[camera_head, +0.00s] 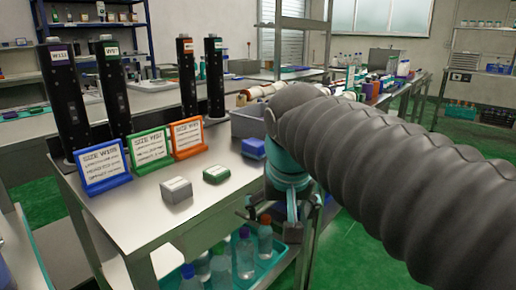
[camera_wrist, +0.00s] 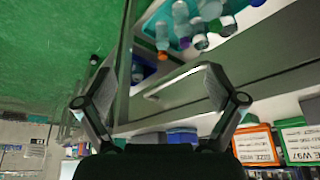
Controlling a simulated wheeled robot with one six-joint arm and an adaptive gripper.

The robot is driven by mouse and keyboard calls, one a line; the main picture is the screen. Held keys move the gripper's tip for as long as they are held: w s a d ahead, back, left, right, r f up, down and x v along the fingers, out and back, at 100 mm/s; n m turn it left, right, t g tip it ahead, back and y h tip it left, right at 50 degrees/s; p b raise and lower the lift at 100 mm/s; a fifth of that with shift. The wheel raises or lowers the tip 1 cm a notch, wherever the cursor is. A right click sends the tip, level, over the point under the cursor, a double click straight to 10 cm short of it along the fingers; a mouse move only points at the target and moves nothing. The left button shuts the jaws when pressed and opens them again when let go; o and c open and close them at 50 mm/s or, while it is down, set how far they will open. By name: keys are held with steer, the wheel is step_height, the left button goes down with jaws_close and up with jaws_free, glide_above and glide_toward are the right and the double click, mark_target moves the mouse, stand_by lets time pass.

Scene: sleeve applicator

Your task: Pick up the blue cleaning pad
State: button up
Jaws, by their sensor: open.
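The blue cleaning pad (camera_head: 253,147) is a small blue block on the grey metal table, near its right edge, in the head view. A green pad (camera_head: 216,174) and a grey pad (camera_head: 176,189) lie nearer on the same table. My gripper (camera_head: 284,208) hangs at the table's right edge, in front of and right of the blue pad, apart from it. In the wrist view my gripper (camera_wrist: 157,80) has its two fingers spread wide with nothing between them.
Blue, green and orange size signs (camera_head: 150,151) and several tall black applicators (camera_head: 115,95) stand on the table (camera_head: 130,220). A grey bin (camera_head: 250,120) is behind the blue pad. A teal tray (camera_head: 262,269) of bottles sits on the lower shelf. Green floor (camera_head: 360,240) is clear at right.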

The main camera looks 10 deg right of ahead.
steer(key=w+a+r+m+g+h, duration=0.1)
steer(key=w+r+m, duration=0.3)
steer(key=w+r, duration=0.65)
steer(key=m+g+h, duration=0.1)
steer(key=m+h, duration=0.1)
steer(key=m, duration=0.2)
glide_toward(254, 142)
steer(key=x, duration=0.5)
steer(key=shift+s+d+f, duration=0.1)
steer(key=shift+s+f, duration=0.15)
steer(key=shift+s, duration=0.05)
steer(key=shift+w+x, duration=0.15)
steer(key=shift+x, duration=1.15)
steer(key=shift+w+x, duration=0.2)
steer(key=shift+x, duration=1.1)
steer(key=shift+r, duration=0.1)
steer(key=shift+c, duration=0.3)
steer(key=c, duration=1.3)
steer(key=shift+r, duration=0.1)
